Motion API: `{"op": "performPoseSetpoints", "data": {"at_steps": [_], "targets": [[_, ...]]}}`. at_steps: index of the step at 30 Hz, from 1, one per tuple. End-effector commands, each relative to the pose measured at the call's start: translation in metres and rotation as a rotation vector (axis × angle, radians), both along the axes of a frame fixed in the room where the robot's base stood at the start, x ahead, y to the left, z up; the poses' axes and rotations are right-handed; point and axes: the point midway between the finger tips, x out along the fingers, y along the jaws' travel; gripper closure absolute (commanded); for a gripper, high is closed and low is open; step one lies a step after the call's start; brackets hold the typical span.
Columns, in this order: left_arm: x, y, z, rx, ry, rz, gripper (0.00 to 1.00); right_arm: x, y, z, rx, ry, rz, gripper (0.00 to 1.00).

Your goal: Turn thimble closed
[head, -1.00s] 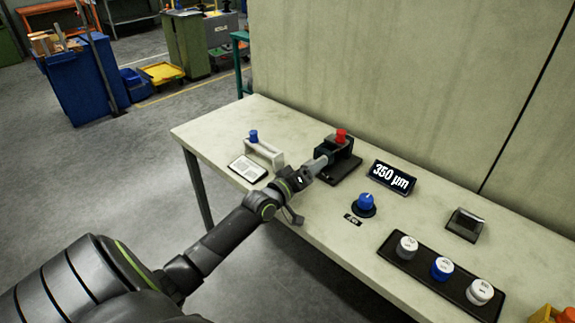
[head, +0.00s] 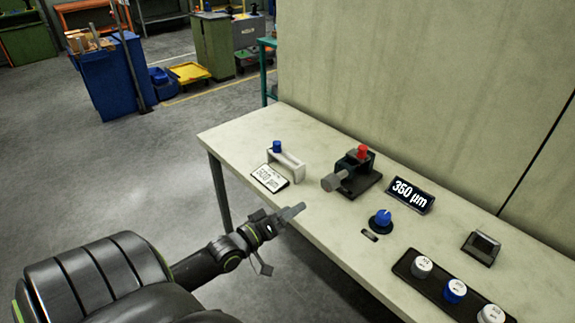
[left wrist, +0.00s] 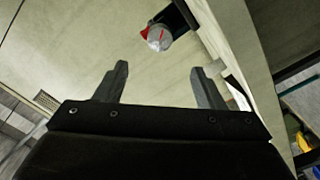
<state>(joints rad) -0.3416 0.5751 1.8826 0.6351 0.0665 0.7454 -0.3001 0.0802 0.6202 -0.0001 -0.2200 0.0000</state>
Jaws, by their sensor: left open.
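The thimble (head: 333,182) is a grey cylinder pointing left from a black fixture (head: 362,182) with a red knob (head: 362,151) on top. My right gripper is not in view.
A white bracket with a blue knob (head: 286,164) and a label card (head: 270,178) stand left of the fixture. A blue dial (head: 381,221) sits at its right front. A black tray (head: 405,265) holds capped white and blue pieces.

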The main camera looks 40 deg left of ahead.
Motion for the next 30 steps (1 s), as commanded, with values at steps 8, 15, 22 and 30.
{"op": "performPoseSetpoints", "data": {"at_steps": [8,15,22,30], "targets": [[-0.002,0.000,0.000,0.000,0.000,0.000,0.37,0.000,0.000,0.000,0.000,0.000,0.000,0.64],[-0.004,-0.001,-0.005,0.038,0.009,-0.016,0.37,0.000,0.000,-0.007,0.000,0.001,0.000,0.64],[-0.014,-0.004,-0.020,0.229,0.051,-0.070,0.37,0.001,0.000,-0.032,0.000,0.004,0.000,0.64],[-0.024,0.001,-0.028,0.480,0.069,-0.070,0.37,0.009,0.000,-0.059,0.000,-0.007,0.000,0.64]]}}
